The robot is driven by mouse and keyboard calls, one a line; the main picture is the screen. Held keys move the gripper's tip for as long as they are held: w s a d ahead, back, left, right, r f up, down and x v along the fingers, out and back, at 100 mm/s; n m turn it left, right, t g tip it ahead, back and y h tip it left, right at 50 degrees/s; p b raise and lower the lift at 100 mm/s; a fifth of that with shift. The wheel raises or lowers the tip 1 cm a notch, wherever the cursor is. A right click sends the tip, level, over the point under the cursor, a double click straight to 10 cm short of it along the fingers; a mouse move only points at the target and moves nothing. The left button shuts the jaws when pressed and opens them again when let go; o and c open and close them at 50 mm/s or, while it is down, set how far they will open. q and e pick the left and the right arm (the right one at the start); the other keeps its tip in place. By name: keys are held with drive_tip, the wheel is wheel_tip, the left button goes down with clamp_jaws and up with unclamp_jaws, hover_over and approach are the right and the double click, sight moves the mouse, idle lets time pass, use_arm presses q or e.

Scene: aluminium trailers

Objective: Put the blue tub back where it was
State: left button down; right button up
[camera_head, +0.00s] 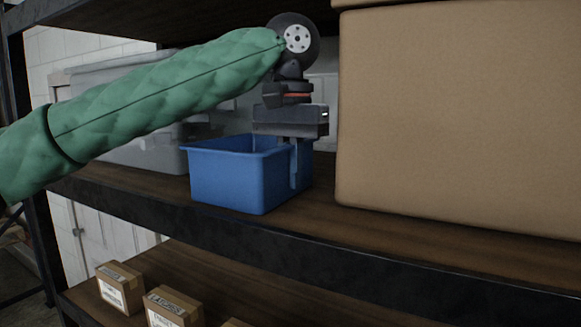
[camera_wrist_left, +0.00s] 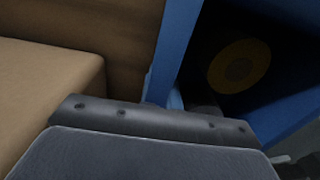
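The blue tub (camera_head: 228,178) stands upright on the wooden shelf (camera_head: 335,212), near its front edge. My left gripper (camera_head: 294,165) points down at the tub's right wall. One finger shows against the outside of that wall; the other is hidden, apparently inside the tub. The fingers sit close together, and the gripper looks shut on the wall. In the left wrist view the blue tub (camera_wrist_left: 178,40) shows its wall beside the gripper. My right gripper is not in view.
A large cardboard box (camera_head: 455,115) stands on the shelf right of the tub, with a narrow gap between. A grey bin (camera_head: 150,150) stands behind left. Small labelled boxes (camera_head: 120,287) sit on the lower shelf. An upper shelf (camera_head: 130,25) runs overhead.

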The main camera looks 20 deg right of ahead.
use_arm(q)
drive_tip(key=c, duration=1.6)
unclamp_jaws()
drive_tip(key=shift+w, duration=0.1)
drive_tip(key=shift+c, duration=0.2)
drive_tip(key=shift+r+b, duration=0.45)
wheel_tip(320, 180, up, 5)
drive_tip(key=shift+b, duration=1.1)
drive_tip(key=shift+r, duration=0.95)
drive_tip(key=shift+b, duration=0.3)
